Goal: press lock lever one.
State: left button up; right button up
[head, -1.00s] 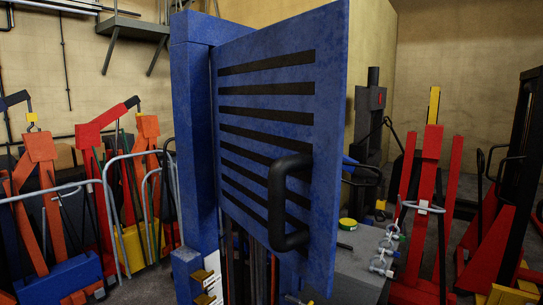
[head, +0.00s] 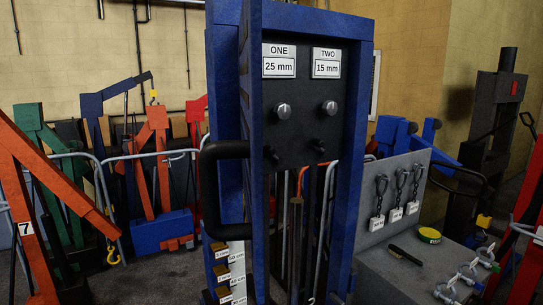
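A black panel (head: 306,135) in a blue cabinet frame (head: 346,170) faces me. It has a label reading ONE, 25 mm (head: 279,61) at its left and a label reading TWO, 15 mm (head: 326,63) at its right. Below each label is a round silver knob, one under ONE (head: 283,111) and one under TWO (head: 330,107). Below the knobs are small black levers, one on the ONE side (head: 271,155) and one on the TWO side (head: 318,146). They are dark against the panel, so their exact shape is unclear. Neither of my grippers is in view.
The blue door (head: 255,150) is seen nearly edge-on left of the panel, its black handle (head: 222,149) sticking out left. A grey bench (head: 405,255) at the right holds shackles, a brush and a yellow-green tape roll (head: 429,235). Red, blue and green hoists stand at the left.

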aim_at(270, 151)
jog(key=i+l+u, duration=0.25)
jog(key=i+l, duration=0.15)
jog(key=l, duration=0.2)
jog(key=i+l+u, duration=0.15)
jog(key=l, duration=0.2)
jog(key=i+l+u, duration=0.25)
jog(key=i+l, duration=0.15)
jog(key=l, duration=0.35)
jog(key=i+l+u, duration=0.15)
jog(key=l, duration=0.25)
jog(key=i+l+u, duration=0.15)
jog(key=l, duration=0.2)
jog(key=l+u, duration=0.1)
jog(key=l, duration=0.35)
jog(key=i, duration=0.05)
